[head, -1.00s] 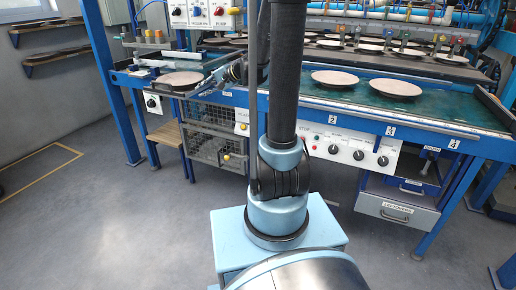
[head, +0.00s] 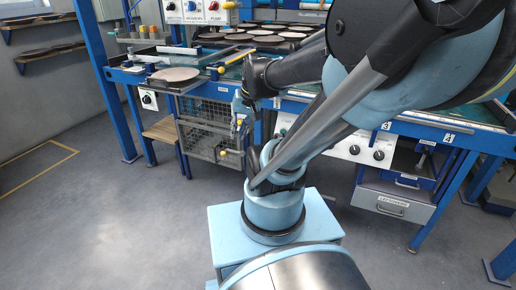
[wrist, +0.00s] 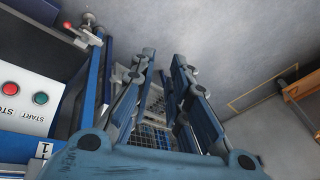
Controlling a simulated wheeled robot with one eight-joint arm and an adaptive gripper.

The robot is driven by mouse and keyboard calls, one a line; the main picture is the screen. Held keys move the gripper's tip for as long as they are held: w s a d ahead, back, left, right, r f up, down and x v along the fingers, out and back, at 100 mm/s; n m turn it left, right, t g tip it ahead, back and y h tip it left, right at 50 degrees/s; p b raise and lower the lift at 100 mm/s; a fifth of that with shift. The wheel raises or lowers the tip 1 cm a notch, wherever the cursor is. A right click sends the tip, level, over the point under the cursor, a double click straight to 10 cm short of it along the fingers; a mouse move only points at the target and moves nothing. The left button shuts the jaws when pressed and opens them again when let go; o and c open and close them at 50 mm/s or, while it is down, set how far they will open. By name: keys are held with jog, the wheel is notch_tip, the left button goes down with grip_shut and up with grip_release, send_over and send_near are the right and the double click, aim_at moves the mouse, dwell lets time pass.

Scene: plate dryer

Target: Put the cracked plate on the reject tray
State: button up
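A round tan plate (head: 175,75) lies flat on a dark tray (head: 180,88) at the left end of the blue bench in the head view. The plate is too small there to show any crack, and I cannot read a label on the tray. My gripper (head: 240,118) hangs in front of the bench, to the right of and below that plate, apart from it. In the wrist view my gripper's two blue fingers (wrist: 163,75) stand apart with nothing between them. My arm hides the front right of the bench.
Several plates (head: 285,35) lie on the rack at the back. A wire-mesh cage (head: 205,145) stands below the bench, close to my gripper, and a wooden stool (head: 162,130) is left of it. A control panel (wrist: 25,105) shows in the wrist view. The floor at left is clear.

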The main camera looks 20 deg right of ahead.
jog(key=s+d+f+n+h, duration=0.1)
jog(key=s+d+f+h, duration=0.1)
jog(key=s+d, duration=0.3)
jog(key=shift+s+d+f+g+h, duration=0.2)
jog(key=shift+s+f+g+h, duration=0.15)
jog(key=shift+s+f, duration=0.7)
jog(key=shift+s+r, duration=0.2)
